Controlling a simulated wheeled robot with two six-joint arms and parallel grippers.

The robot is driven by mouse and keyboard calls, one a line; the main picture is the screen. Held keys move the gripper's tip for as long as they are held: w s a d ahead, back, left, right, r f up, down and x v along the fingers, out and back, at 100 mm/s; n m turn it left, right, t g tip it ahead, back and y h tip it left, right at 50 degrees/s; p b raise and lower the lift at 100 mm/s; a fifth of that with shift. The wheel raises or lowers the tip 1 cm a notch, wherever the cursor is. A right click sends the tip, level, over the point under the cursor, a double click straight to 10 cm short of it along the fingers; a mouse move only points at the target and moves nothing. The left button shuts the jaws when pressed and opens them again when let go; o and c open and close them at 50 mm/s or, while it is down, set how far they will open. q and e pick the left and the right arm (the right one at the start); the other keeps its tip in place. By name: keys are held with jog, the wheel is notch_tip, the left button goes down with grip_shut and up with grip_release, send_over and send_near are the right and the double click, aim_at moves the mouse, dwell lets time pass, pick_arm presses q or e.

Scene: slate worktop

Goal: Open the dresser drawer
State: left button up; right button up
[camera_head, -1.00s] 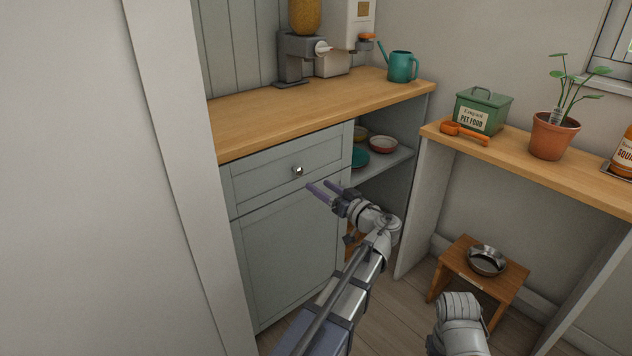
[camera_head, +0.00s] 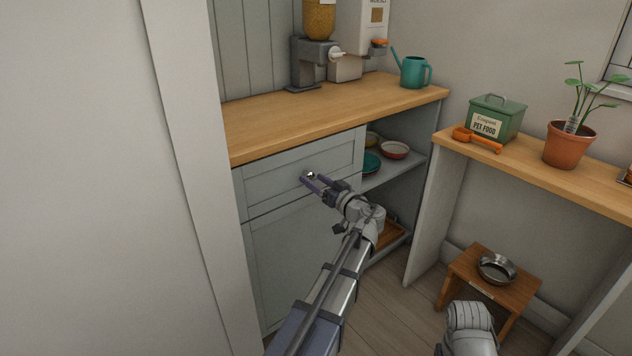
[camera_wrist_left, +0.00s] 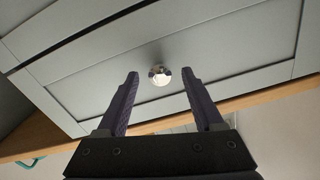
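The dresser drawer (camera_head: 270,184) is a grey-blue panel under the wooden top and looks shut. Its round metal knob (camera_head: 311,175) sits at the middle of the front. My left gripper (camera_head: 308,181) is at the knob in the head view. In the left wrist view the gripper (camera_wrist_left: 160,85) is open, with its two fingers apart and the knob (camera_wrist_left: 159,76) between and just beyond the tips. I cannot tell whether a finger touches it. My right gripper is not in view; part of my right arm shows at the bottom.
The cupboard door (camera_head: 292,262) is below the drawer. Open shelves with bowls (camera_head: 394,150) are to its right. A dispenser (camera_head: 318,50) and a teal watering can (camera_head: 414,72) stand on the top. A small wooden stool (camera_head: 463,277) with a metal bowl stands on the floor.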

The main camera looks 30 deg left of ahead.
pick_arm(q)
grip_shut()
dwell(0.3)
dwell(1.0)
